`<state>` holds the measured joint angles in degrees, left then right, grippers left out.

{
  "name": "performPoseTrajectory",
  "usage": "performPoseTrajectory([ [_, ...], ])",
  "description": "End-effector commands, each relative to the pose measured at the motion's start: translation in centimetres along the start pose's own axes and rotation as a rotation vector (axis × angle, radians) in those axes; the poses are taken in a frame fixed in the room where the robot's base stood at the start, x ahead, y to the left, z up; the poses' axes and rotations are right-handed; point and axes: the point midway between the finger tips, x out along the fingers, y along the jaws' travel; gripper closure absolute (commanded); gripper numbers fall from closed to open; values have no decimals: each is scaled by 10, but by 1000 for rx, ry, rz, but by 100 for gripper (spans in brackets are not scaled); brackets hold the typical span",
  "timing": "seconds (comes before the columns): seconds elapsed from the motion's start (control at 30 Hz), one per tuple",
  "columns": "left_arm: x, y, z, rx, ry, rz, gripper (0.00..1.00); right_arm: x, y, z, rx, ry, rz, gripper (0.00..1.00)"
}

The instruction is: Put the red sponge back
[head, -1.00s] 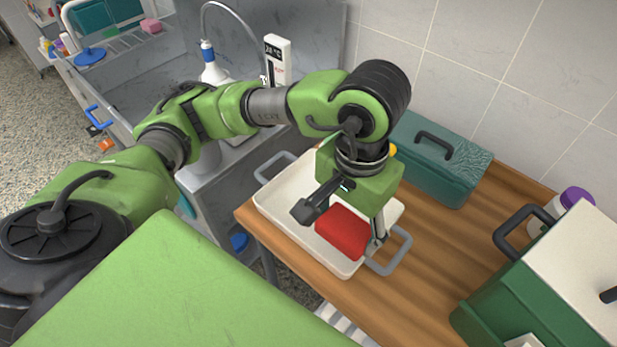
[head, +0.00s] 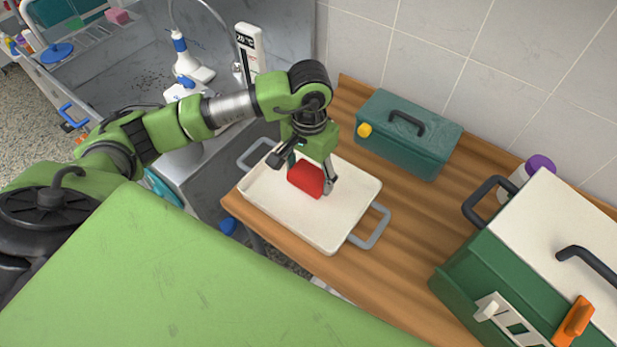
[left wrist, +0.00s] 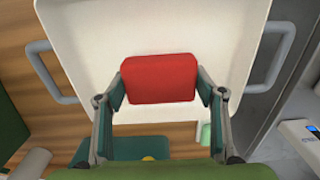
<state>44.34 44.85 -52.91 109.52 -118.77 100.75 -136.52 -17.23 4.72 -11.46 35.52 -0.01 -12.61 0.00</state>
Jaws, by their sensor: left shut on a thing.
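The red sponge (head: 306,179) is between the fingers of my left gripper (head: 309,184), which is shut on it. It is over the white tray (head: 322,226) with grey handles on the wooden counter. In the left wrist view the red sponge (left wrist: 161,78) sits between both fingertips of the left gripper (left wrist: 161,88), with the white tray (left wrist: 150,30) behind it. I cannot tell whether the sponge touches the tray floor. My right gripper is not in view.
A green box (head: 408,135) with a black handle stands behind the tray by the tiled wall. A larger green case (head: 455,270) with a white lid is at the right. A metal sink (head: 115,75) and spray bottle (head: 187,60) are left. Bare counter lies right of the tray.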

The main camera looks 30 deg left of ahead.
Motion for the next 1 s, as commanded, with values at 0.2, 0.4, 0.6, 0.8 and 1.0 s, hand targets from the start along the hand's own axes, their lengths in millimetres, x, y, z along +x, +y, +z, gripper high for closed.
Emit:
performPoseTrajectory([
  [0.2, 27, -4, -2, 0, -6, 1, 57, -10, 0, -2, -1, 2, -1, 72],
  [0.4, 38, -5, -4, 0, 0, -1, 57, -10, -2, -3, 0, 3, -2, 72],
  [0.6, 40, -5, -4, 0, 0, -1, 57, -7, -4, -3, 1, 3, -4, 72],
  [0.8, 40, -5, -4, 0, 0, 0, 20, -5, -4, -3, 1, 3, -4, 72],
  [1.0, 40, -5, -4, 0, -1, 0, 20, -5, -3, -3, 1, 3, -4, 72],
])
